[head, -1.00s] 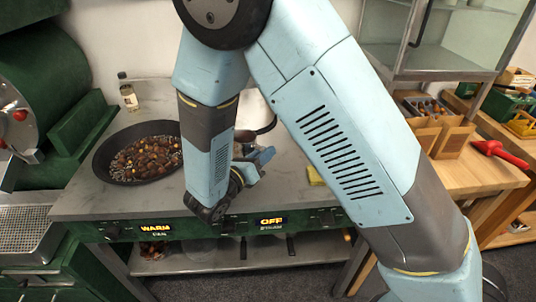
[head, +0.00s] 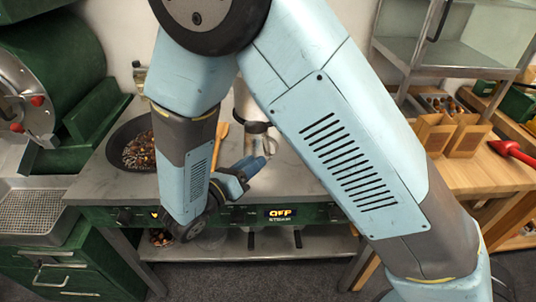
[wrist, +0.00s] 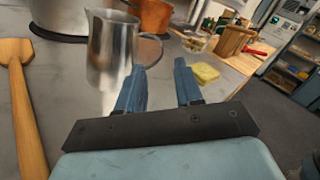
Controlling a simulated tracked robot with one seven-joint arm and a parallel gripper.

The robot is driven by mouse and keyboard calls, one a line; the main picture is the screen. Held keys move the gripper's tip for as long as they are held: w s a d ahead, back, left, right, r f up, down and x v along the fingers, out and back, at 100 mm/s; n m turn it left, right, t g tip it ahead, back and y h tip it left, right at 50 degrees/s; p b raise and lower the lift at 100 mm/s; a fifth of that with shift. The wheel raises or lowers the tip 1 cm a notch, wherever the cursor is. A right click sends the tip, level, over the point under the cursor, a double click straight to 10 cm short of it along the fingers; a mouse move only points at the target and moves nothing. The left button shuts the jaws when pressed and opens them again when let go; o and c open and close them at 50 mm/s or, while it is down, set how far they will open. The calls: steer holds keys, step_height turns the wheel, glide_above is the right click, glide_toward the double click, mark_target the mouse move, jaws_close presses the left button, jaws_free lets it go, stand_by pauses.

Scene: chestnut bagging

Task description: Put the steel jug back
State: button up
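The steel jug (wrist: 112,50) stands upright on the grey counter in the wrist view, just beyond my left finger. My gripper (wrist: 159,66) is open, with its two blue fingers apart and nothing between them. The jug is ahead and to the left of the gap, not between the fingers. In the head view my gripper (head: 256,166) is low over the counter's front part, right of my forearm. A shiny metal shape shows behind it there, partly hidden by my arm, and I cannot tell whether it is the jug.
A wooden spatula (wrist: 27,110) lies left of my gripper. A large pot and a copper pot (wrist: 155,16) stand behind the jug. A yellow sponge (wrist: 206,73) lies to the right. A dark pan of chestnuts (head: 138,150) is on the counter's left, beside the green roaster (head: 60,70).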

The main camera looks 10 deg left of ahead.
steer(key=shift+v, duration=1.25)
steer(key=w+d+r+m+g, duration=0.2)
steer(key=d+r+m+g, duration=0.2)
steer(key=d+m, duration=0.3)
steer(key=w+d+r+m+g+h, duration=0.15)
steer(key=d+r+m+g, duration=0.3)
steer(key=d, duration=0.45)
steer(key=w+d+r+m+g, duration=0.2)
steer(key=d+r+m+g, duration=0.1)
steer(key=d+m+g, duration=0.4)
steer(key=s+d+r+m+t+y, duration=0.2)
steer(key=s+d+r+m+y, duration=0.2)
steer(key=d+m, duration=0.4)
steer(key=s+d+r+m+t+y, duration=0.3)
steer(key=s+d+r+m+y, duration=0.2)
steer(key=d+r+m, duration=0.3)
steer(key=shift+s+d+m+y, duration=0.15)
steer(key=shift+d+m+y, duration=0.15)
steer(key=shift+m+y, duration=0.3)
steer(key=shift+a, duration=0.1)
